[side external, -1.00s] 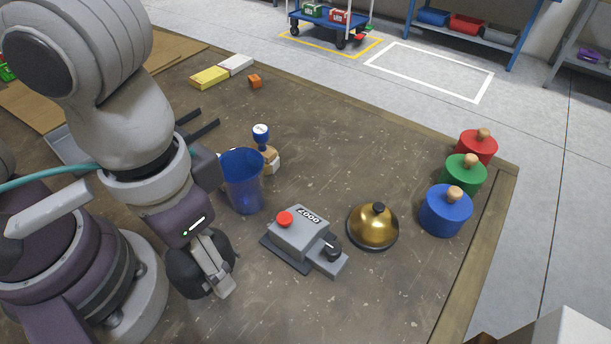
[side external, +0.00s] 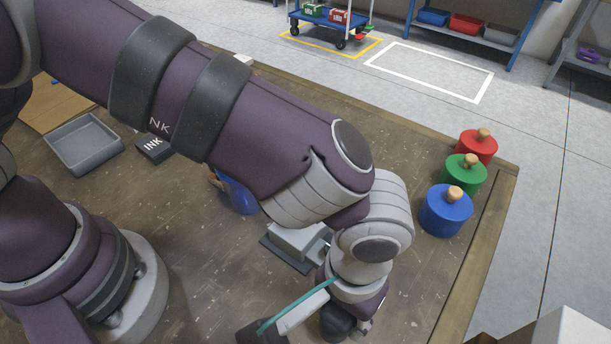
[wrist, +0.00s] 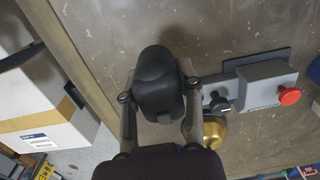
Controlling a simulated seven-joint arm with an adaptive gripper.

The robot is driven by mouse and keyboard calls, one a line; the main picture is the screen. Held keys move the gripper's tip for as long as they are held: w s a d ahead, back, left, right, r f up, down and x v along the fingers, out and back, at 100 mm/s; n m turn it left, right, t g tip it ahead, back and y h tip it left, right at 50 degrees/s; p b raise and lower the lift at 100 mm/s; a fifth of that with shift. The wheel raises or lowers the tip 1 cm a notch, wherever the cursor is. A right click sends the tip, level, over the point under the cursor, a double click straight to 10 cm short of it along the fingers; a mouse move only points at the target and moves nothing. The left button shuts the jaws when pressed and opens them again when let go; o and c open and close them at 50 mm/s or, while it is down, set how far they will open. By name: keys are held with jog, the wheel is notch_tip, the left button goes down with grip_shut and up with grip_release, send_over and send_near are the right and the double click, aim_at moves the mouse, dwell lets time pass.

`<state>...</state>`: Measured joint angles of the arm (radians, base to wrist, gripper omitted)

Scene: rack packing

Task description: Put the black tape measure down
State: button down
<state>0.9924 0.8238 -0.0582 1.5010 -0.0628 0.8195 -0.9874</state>
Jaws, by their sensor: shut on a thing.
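The black tape measure (wrist: 158,82) is between the two fingers of my gripper (wrist: 160,92) in the wrist view. The gripper is shut on it, one finger at each side. I cannot tell whether the tape measure touches the bench.
Blue (side external: 446,211), green (side external: 462,174) and red (side external: 477,148) knobbed cylinders stand near the bench edge. Bare bench surrounds the tape measure's left side.

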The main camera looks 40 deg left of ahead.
aim_at(366, 335)
jog(key=d, duration=0.1)
jog(key=w+d, duration=0.2)
jog(key=shift+d+f, duration=0.15)
jog(key=shift+f, duration=1.75)
jog(key=shift+f, duration=0.1)
jog(key=c, duration=0.7)
grip_release()
jog(key=shift+c, duration=0.2)
